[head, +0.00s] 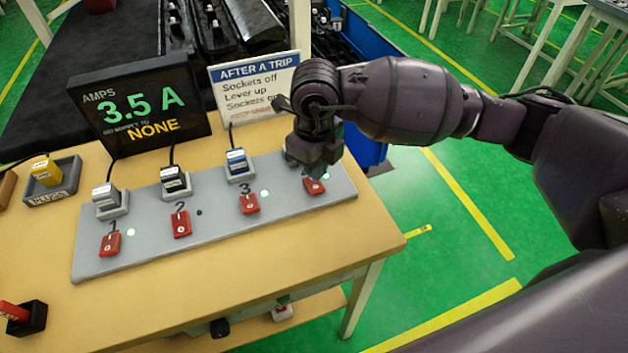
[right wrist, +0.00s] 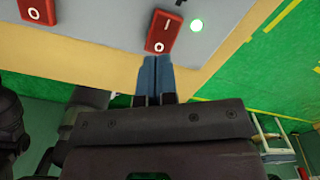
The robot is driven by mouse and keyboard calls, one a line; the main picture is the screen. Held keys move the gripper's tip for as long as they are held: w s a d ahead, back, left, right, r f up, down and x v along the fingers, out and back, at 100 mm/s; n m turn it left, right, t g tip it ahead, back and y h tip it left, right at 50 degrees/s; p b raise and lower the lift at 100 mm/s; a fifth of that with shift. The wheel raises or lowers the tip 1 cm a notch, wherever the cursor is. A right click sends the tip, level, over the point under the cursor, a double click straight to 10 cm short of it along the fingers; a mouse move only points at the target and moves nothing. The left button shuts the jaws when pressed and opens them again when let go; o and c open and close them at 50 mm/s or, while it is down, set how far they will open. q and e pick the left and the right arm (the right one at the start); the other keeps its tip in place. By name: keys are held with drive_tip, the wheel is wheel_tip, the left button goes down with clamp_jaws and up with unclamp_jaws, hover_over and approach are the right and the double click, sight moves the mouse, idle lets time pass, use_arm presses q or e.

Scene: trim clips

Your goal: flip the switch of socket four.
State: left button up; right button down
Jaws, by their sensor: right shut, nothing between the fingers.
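The grey socket panel (head: 150,246) lies on the table with a row of red switches. The switch of socket four (head: 314,186) is the rightmost; it shows larger in the right wrist view (right wrist: 163,33), marked I and O. The green lamp beside it (right wrist: 197,25) is lit. My right gripper (head: 318,165) is over socket four and hides that socket and its number. Its blue fingertips (right wrist: 155,62) are shut and empty, at the O end of the switch; I cannot tell whether they touch it. My left gripper is not in view.
Switches one (head: 110,244), two (head: 181,224) and three (head: 249,204) are to the left; lamp two is dark, one and three are lit. The display (head: 140,103) reads 3.5 A and NONE. A sign (head: 254,85) stands behind. A plug tray (head: 62,187) is left.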

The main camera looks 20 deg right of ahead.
sight(315, 186)
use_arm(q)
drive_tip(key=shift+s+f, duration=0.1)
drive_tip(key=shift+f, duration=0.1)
use_arm(e)
drive_tip(key=shift+f, duration=0.1)
idle(0.4)
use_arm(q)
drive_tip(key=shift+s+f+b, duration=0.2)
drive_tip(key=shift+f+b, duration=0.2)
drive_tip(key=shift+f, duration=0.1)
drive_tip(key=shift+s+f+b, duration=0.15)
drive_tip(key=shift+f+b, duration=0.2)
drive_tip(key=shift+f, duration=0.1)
use_arm(e)
drive_tip(key=shift+f, duration=1.7)
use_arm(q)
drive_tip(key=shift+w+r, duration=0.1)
use_arm(e)
drive_tip(key=shift+r, duration=0.15)
drive_tip(key=shift+r+p, duration=1.5)
drive_tip(key=shift+r, duration=0.95)
drive_tip(key=shift+r+p, duration=0.45)
drive_tip(key=shift+r, duration=0.55)
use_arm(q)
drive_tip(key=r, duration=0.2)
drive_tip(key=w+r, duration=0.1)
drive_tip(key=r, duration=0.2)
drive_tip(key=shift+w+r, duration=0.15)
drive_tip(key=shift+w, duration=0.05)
